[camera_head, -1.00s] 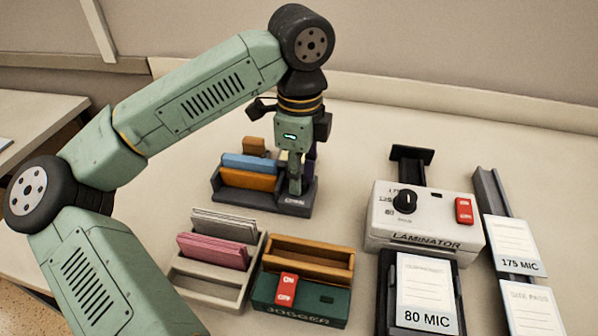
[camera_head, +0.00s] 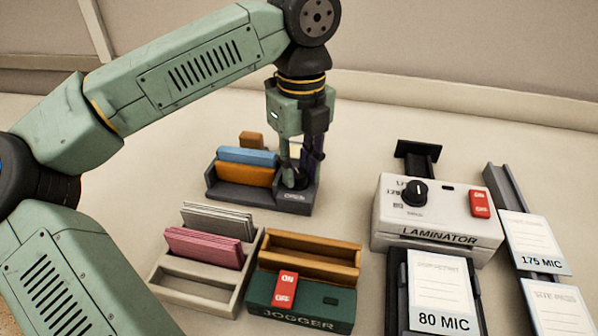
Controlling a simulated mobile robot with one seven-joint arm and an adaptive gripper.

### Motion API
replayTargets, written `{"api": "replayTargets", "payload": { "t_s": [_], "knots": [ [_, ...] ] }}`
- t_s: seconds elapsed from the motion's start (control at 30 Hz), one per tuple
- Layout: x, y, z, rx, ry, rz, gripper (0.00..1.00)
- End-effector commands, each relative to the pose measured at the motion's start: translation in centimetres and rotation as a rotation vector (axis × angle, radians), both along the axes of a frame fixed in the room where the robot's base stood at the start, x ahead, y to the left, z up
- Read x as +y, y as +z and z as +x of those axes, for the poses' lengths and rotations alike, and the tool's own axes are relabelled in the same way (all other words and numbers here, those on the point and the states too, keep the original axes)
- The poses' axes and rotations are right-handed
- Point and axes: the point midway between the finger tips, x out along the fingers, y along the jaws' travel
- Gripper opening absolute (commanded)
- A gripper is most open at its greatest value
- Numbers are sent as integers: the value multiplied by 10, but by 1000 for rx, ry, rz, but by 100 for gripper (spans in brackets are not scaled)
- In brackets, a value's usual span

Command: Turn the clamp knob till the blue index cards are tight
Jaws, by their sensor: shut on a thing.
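The blue index cards (camera_head: 248,155) stand upright in a dark clamp tray (camera_head: 262,203) left of the middle. An orange block (camera_head: 245,175) stands directly in front of them, and a smaller orange block (camera_head: 251,140) is behind. My gripper (camera_head: 297,177) points down at the tray's right end. It is shut on the dark clamp knob (camera_head: 293,181), which the fingers largely hide. I cannot tell from this angle whether the cards are pressed tight.
In front are a pale rack (camera_head: 208,299) with grey and pink cards, and a green jogger (camera_head: 310,305) with a red switch. A laminator (camera_head: 437,222) stands to the right, with labelled pouches nearby. Bare table lies behind the clamp tray.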

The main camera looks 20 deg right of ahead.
Motion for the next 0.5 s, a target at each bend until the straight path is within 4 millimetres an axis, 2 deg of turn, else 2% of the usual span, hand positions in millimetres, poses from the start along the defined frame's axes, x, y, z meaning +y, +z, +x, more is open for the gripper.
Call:
{"api": "replayTargets", "payload": {
  "t_s": [0.23, 0.5],
  "knots": [
    [0, 0, 0, -2, -117, -2, 0],
    [-1, 1, 0, -1, -165, -3, 0]
  ]
}}
